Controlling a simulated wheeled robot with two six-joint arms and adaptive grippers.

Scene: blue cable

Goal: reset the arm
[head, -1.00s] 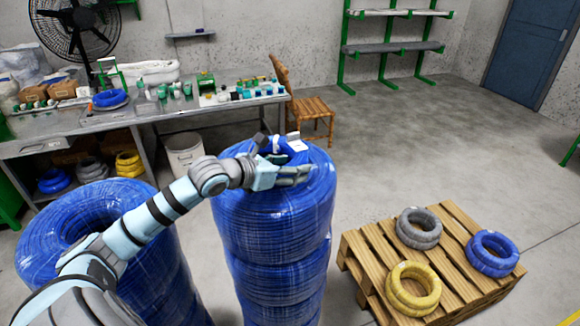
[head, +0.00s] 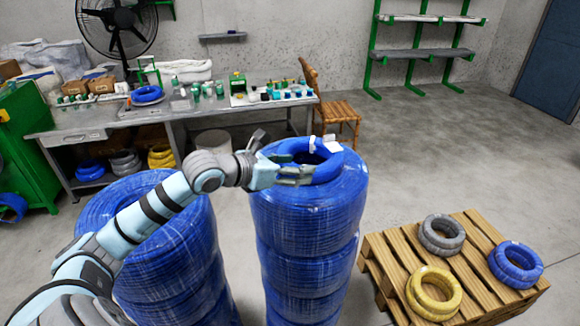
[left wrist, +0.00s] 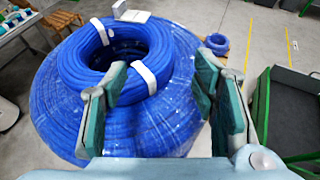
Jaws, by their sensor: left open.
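My left gripper (head: 293,174) is open and empty at the near left side of a small blue cable coil (head: 326,163). The coil lies on top of the right-hand stack of large blue cable rolls (head: 308,215). In the left wrist view, the coil (left wrist: 72,72) has white tape bands, and the left finger overlaps its near edge in the picture. The right finger shows over the large roll (left wrist: 50,115). I cannot tell whether either finger touches the coil. My left arm reaches across the left stack of blue rolls (head: 185,250). My right gripper is not in view.
A wooden pallet (head: 387,265) at the right carries grey (head: 430,248), yellow (head: 448,305) and blue (head: 533,255) coils. A cluttered workbench (head: 200,108), a chair (head: 335,105) and a fan stand behind. The floor at right rear is clear.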

